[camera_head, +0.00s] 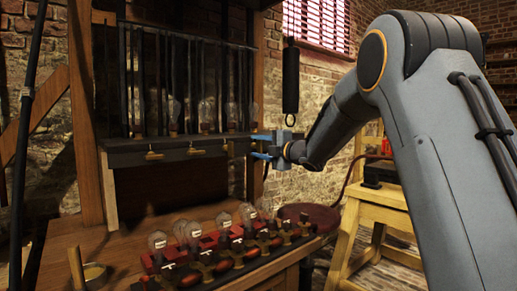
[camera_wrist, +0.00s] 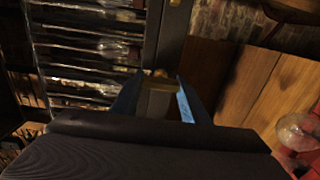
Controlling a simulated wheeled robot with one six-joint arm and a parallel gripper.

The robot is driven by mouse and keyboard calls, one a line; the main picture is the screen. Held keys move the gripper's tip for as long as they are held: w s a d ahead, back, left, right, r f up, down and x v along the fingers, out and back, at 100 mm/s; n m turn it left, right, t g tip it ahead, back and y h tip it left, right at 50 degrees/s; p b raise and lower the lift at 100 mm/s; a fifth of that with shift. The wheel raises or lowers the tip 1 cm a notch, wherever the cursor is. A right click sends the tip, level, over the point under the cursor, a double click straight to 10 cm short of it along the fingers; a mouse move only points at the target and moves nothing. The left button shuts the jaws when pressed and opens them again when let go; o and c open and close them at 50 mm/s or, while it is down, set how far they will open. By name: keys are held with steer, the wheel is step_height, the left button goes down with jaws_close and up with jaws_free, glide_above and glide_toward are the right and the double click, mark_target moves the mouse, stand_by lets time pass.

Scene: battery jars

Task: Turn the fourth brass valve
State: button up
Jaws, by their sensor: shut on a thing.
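A dark shelf edge (camera_head: 180,150) carries a row of brass valves on its front. From the left show a first brass valve (camera_head: 154,155), a second (camera_head: 195,152) and a third (camera_head: 228,148). My gripper (camera_head: 262,146) with blue fingers is at the right end of this row. It is shut on the fourth brass valve, which the fingers mostly hide in the head view. In the wrist view a bit of its brass (camera_wrist: 160,73) shows between the fingertips of my gripper (camera_wrist: 157,84). The angle of its handle cannot be told.
Glass jars and dark upright rods stand above the shelf. Several glass bulbs (camera_head: 247,214) on red and brass mounts stand on the lower wooden bench (camera_head: 130,240). A yellow wooden stand (camera_head: 372,193) is at the right. A black cylinder (camera_head: 291,80) hangs behind my gripper.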

steer(key=o, duration=1.1)
steer(key=shift+c, duration=0.2)
steer(key=v, duration=0.7)
steer(key=shift+s+d, duration=0.2)
steer(key=shift+s, duration=0.15)
